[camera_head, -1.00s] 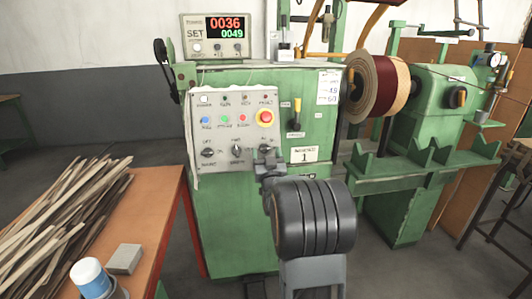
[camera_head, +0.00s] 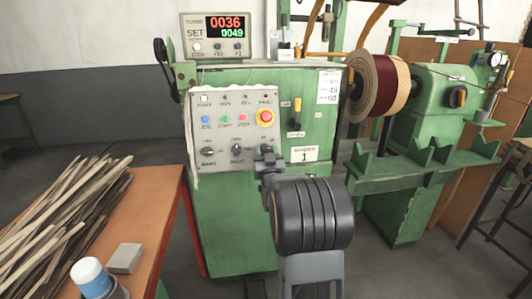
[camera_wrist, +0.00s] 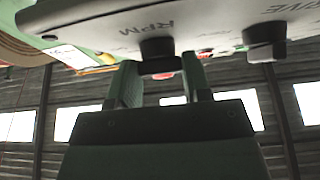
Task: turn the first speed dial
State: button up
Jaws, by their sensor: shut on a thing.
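The control panel (camera_head: 222,180) is grey and sits on the front of the green winding machine. Along its bottom are a left dial (camera_head: 207,151), a middle dial (camera_head: 237,148) and a right dial, mostly hidden behind my gripper (camera_head: 267,157). In the wrist view the panel is upside down. There the black dial (camera_wrist: 158,48) marked "RPM" stands between the two fingers of my gripper (camera_wrist: 161,72). The fingers are shut on it. The dial marked "DRIVE" (camera_wrist: 265,40) is beside it to the right, clear of the fingers. The dial's exact angle is hard to tell.
A red stop button (camera_head: 264,117) on a yellow ring sits just above the gripped dial. A lever (camera_head: 297,118) is to its right. A wooden bench (camera_head: 150,200) with strips stands at left, a coil (camera_head: 362,85) at right.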

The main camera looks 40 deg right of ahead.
jog(key=shift+f+n+y+b, duration=0.1)
jog(key=shift+n+y+b, duration=0.2)
jog(key=shift+b, duration=0.05)
jog(key=shift+s+d+f+n+t+y+b, duration=0.1)
jog(key=shift+n+t+y+b, duration=0.3)
jog(key=shift+n+y+b, duration=0.35)
jog(key=n+y+b, duration=0.1)
jog(key=n+y, duration=0.1)
jog(key=n, duration=0.1)
jog(key=shift+d, duration=0.1)
jog(key=n+y, duration=0.2)
jog(key=n, duration=0.1)
jog(key=n+y+b, duration=0.1)
jog(key=n+y, duration=0.1)
jog(key=shift+d+r, duration=0.15)
jog(key=shift+r, duration=0.15)
jog(key=shift+r+n+g+y+p, duration=0.1)
jog(key=shift+n+g+y+p, duration=0.35)
jog(key=shift+n+y, duration=1.3)
jog(key=shift+n, duration=0.5)
jog(key=o, duration=0.9)
jog(key=shift+s, duration=0.1)
